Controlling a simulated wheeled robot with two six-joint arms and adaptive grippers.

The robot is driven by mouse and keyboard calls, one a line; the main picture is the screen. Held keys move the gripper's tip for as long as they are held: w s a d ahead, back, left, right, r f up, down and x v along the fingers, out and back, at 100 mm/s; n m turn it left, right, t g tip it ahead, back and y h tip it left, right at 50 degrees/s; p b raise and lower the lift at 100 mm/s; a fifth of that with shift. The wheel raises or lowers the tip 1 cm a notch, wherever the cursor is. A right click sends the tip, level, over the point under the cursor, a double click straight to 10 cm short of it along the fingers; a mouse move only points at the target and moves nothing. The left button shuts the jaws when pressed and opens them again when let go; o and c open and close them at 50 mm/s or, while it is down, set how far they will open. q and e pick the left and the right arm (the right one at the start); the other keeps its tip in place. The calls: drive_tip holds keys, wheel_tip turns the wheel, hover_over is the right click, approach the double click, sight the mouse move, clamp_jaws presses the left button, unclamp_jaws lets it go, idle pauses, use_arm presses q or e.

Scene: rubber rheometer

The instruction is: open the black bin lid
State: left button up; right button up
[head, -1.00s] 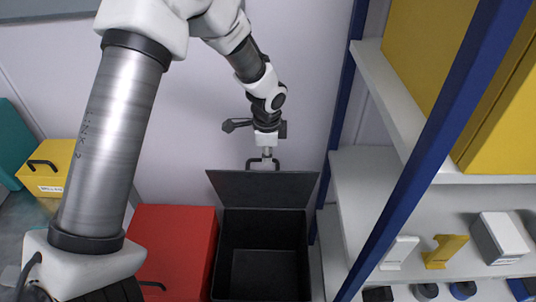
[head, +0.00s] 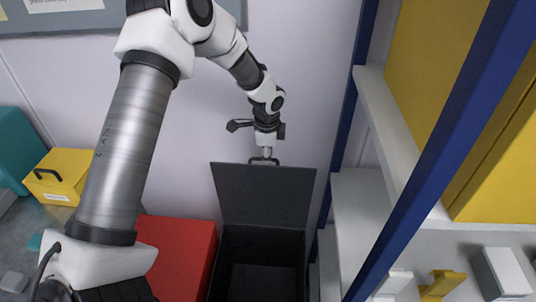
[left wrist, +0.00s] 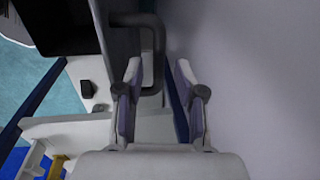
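The black bin (head: 258,275) stands on the floor with its inside showing. Its lid (head: 264,195) is raised at the back edge, roughly upright, with its inner face toward the head camera. The lid handle (head: 263,162) shows at the lid's top edge, and as a dark loop in the left wrist view (left wrist: 153,40). My left gripper (head: 265,155) is at the handle behind the lid. In the left wrist view its two fingers (left wrist: 160,80) stand apart on either side of the handle, with gaps showing. My right gripper is not in view.
A red bin (head: 180,250) stands close on the left of the black one. A blue post (head: 345,115) and white shelves (head: 365,210) stand close on the right. A pale wall is behind the lid.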

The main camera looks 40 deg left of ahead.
use_arm(q)
wheel_tip(320, 180, up, 12)
drive_tip(key=s, duration=0.1)
drive_tip(key=shift+d, duration=0.35)
drive_tip(key=shift+s, duration=0.1)
